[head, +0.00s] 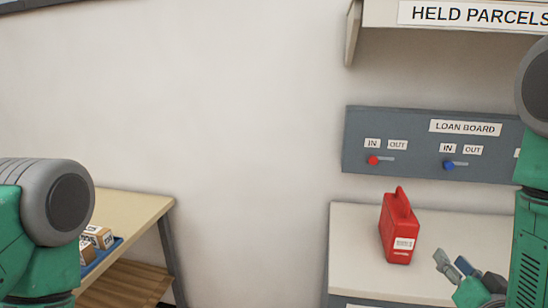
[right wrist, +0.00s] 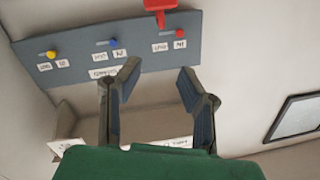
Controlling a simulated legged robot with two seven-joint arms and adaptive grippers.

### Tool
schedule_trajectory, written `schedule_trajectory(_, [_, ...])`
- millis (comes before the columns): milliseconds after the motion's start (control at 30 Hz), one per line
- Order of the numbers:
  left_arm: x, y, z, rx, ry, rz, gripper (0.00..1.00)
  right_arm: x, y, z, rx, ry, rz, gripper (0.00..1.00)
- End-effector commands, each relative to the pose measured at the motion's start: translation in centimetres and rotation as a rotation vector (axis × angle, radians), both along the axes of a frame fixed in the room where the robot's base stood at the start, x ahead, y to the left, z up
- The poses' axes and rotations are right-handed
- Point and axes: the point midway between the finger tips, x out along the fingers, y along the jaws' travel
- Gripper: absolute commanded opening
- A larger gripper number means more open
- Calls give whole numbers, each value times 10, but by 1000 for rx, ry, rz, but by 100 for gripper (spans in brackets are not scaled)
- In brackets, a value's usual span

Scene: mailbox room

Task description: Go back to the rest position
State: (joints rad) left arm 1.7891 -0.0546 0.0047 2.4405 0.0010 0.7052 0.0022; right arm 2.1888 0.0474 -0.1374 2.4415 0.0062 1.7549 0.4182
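My right gripper (head: 452,262) is low at the right in the head view, beside and to the right of the red container (head: 396,232), which stands upright on a pale counter (head: 350,225). In the right wrist view the gripper (right wrist: 158,72) has its two fingers spread with nothing between them. That view is upside down, and part of a red object (right wrist: 160,8) shows at its top edge. My left arm comes in at the left of the head view, but its gripper is out of sight.
The grey loan board (head: 400,125) with red (head: 373,160) and blue (head: 448,165) knobs is on the wall above the counter. A held parcels shelf (head: 385,45) juts out above it. At left is a wooden table (head: 135,210) with small boxes (head: 100,237) in a blue tray.

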Motion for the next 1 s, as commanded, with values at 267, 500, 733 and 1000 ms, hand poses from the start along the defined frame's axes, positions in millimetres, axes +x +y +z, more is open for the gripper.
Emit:
schedule_trajectory(267, [0, 0, -15, 0, 0, 0, 0, -9, 8, -60, -24, 163, 16, 33])
schedule_trajectory(500, [0, 0, -32, 0, 0, 0, 0, -34, 19, -129, -56, 366, 45, 33])
schedule_trajectory(733, [0, 0, -60, 0, 0, 0, 0, -87, 38, -236, -108, 700, 118, 33])
schedule_trajectory(1000, [-1, 0, -102, 0, 0, 0, 0, -212, 67, -366, -183, 1231, 299, 33])
